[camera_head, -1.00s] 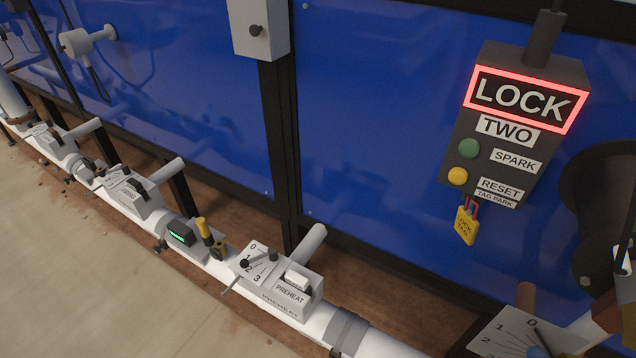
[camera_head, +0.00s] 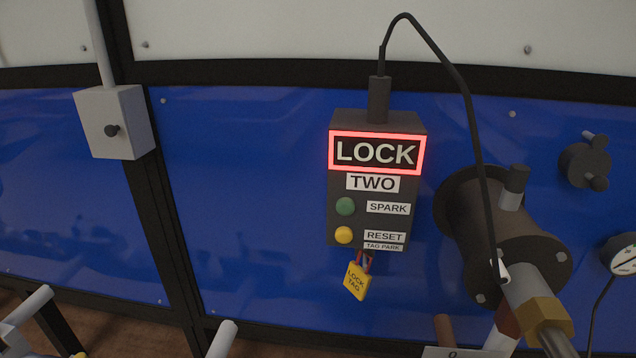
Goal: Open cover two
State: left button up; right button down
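No part marked as a cover shows clearly in the head view. A dark control box (camera_head: 342,126) labelled TWO (camera_head: 372,184) hangs on the blue wall. Its LOCK display (camera_head: 376,152) has a lit red frame. A green button (camera_head: 345,206) sits beside the SPARK label and a yellow button (camera_head: 344,235) beside RESET. A yellow lock tag (camera_head: 355,280) hangs by a red shackle under the TAG PARK label. Neither of my grippers is in view.
A dark flanged burner fitting (camera_head: 470,230) with a brass nut (camera_head: 541,313) juts out at the right; a black cable links it to the box. A gauge (camera_head: 625,260) and a dark knob fitting (camera_head: 585,163) are farther right. A grey box (camera_head: 115,120) hangs at the left.

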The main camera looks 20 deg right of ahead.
aim_at(590, 168)
jog(key=z, duration=2.1)
